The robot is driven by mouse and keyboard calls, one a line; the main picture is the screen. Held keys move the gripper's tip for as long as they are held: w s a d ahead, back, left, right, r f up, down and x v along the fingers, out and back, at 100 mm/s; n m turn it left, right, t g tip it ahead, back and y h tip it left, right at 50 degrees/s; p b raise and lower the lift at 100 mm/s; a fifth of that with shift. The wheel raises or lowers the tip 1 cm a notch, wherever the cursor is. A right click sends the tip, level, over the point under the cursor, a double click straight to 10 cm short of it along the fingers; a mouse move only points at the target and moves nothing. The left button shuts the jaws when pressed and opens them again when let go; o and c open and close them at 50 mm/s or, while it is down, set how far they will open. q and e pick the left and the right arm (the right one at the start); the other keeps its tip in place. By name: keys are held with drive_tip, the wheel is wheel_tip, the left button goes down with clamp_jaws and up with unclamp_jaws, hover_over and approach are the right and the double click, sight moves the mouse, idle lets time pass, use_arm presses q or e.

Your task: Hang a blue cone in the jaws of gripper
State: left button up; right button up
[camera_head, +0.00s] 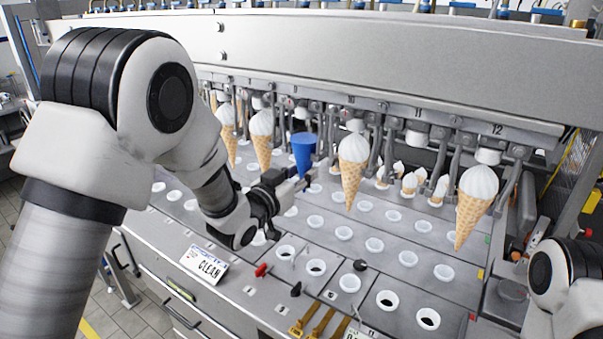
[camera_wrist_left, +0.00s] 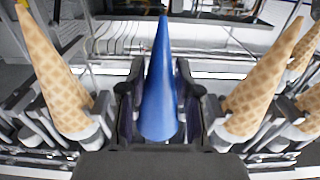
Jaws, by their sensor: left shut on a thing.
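The blue cone (camera_head: 303,152) hangs point down in the row of machine jaws, between white-topped waffle cones (camera_head: 262,135) (camera_head: 353,168). My left gripper (camera_head: 302,180) is at the cone's lower part and shut on it. In the left wrist view the blue cone (camera_wrist_left: 160,90) stands between my two dark fingers (camera_wrist_left: 160,112), its tip toward the top of the picture. Whether the machine's jaws (camera_head: 327,128) touch its upper rim is too small to tell. My right arm shows only a link at the right edge; its gripper is out of view.
A machine beam (camera_head: 330,50) with numbered jaws runs across the back. Another waffle cone (camera_head: 475,205) hangs at the right. Below, a grey plate (camera_head: 330,250) has rows of white-ringed holes.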

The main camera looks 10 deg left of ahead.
use_arm(q)
drive_tip(key=shift+f, duration=0.3)
idle(0.4)
drive_tip(key=o, duration=1.4)
drive_tip(key=shift+c, duration=0.2)
drive_tip(key=shift+s+b, duration=0.1)
drive_tip(key=shift+b, duration=0.2)
drive_tip(key=b+v, duration=0.2)
drive_tip(key=v, duration=0.7)
